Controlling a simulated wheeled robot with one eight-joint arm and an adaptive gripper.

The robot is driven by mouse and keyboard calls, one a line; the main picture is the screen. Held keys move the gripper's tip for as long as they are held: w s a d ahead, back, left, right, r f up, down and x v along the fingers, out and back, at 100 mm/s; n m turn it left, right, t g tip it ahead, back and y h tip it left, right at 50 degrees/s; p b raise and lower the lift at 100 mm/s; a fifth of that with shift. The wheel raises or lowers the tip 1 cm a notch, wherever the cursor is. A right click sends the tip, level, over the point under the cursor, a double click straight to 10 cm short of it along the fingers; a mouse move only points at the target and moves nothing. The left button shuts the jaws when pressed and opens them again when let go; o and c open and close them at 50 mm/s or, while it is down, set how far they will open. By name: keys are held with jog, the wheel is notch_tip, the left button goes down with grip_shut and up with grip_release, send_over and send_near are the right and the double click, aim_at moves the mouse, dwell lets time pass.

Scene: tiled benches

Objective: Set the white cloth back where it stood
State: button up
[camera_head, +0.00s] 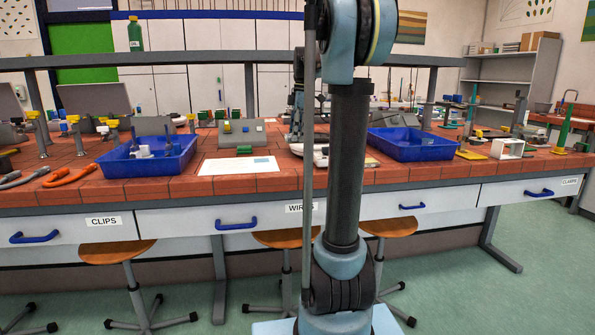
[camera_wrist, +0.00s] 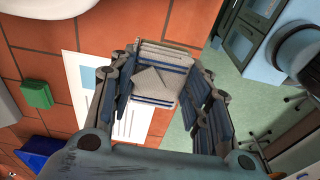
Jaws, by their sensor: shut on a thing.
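The white cloth (camera_wrist: 158,78) is folded and has blue stripes. In the wrist view it lies between the fingers of my gripper (camera_wrist: 160,70), which is shut on it. The cloth is near the front edge of the tiled bench (camera_wrist: 35,55), with the green floor showing to its right. I cannot tell whether it touches the bench. In the head view my arm hides most of the area in front of it, and I cannot make out the cloth there.
A white sheet (camera_head: 237,167) lies on the bench, also partly visible in the wrist view (camera_wrist: 83,82). Blue trays (camera_head: 148,158) (camera_head: 405,145) stand on either side of my arm. A green block (camera_wrist: 36,94) is beside the sheet. Stools (camera_head: 118,252) stand under the bench.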

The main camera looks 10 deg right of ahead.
aim_at(295, 168)
jog(key=shift+a+f, duration=0.15)
jog(key=shift+f, duration=4.65)
jog(key=shift+f, duration=0.3)
jog(key=o, duration=1.1)
jog(key=shift+r, duration=0.15)
jog(key=r, duration=0.5)
jog(key=d+r, duration=0.1)
jog(key=r, duration=0.5)
jog(key=d+r, duration=0.1)
jog(key=r, duration=0.5)
jog(key=shift+d+r, duration=0.1)
jog(key=shift+d, duration=0.05)
jog(key=s+a+f+m+t, duration=0.1)
jog(key=s+f+m, duration=0.4)
jog(key=s+f, duration=0.4)
jog(key=s+a+f+m, duration=0.2)
jog(key=s+f+m, duration=0.35)
jog(key=s, duration=0.65)
jog(key=s+f+m, duration=0.3)
jog(key=s+f, duration=0.4)
jog(key=f, duration=0.3)
jog(key=s+f+m+t+h, duration=0.1)
jog(key=s+f+m, duration=0.3)
jog(key=s+f, duration=0.3)
notch_tip(295, 168, down, 4)
jog(key=shift+s+d+r, duration=0.15)
jog(key=shift+d+r, duration=0.1)
jog(key=shift+d, duration=0.05)
